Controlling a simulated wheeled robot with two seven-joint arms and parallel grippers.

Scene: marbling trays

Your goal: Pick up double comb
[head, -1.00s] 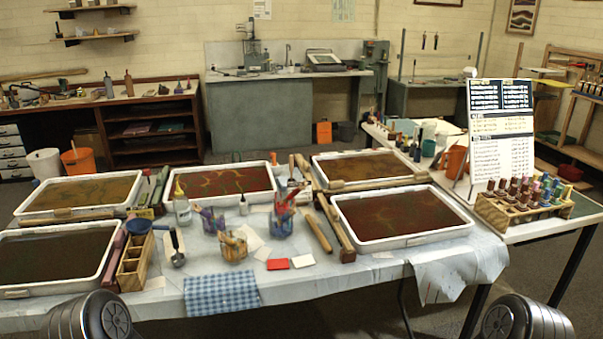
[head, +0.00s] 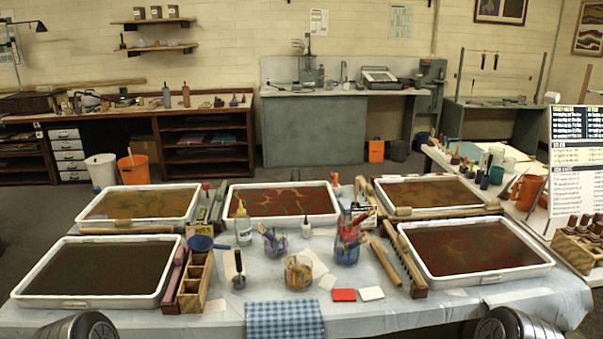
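Several long wooden bars that look like combs lie among the trays on the covered table (head: 380,318). A toothed wooden comb (head: 406,262) lies at the left edge of the front right tray (head: 470,280), with a plain wooden rod (head: 385,263) to its left. A reddish bar (head: 173,275) lies beside the front left tray (head: 65,300). More wooden bars lie along the front edges of the back trays. I cannot tell which of them is the double comb. Neither gripper shows; only rounded dark parts of my arms appear at the bottom edge.
A wooden compartment box (head: 195,283), a blue strainer (head: 202,243), a white bottle (head: 243,226) and jars of tools (head: 298,272) fill the middle. A red card (head: 344,295) and a blue checked cloth (head: 285,320) lie in front. A rack of bottles (head: 578,250) stands right.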

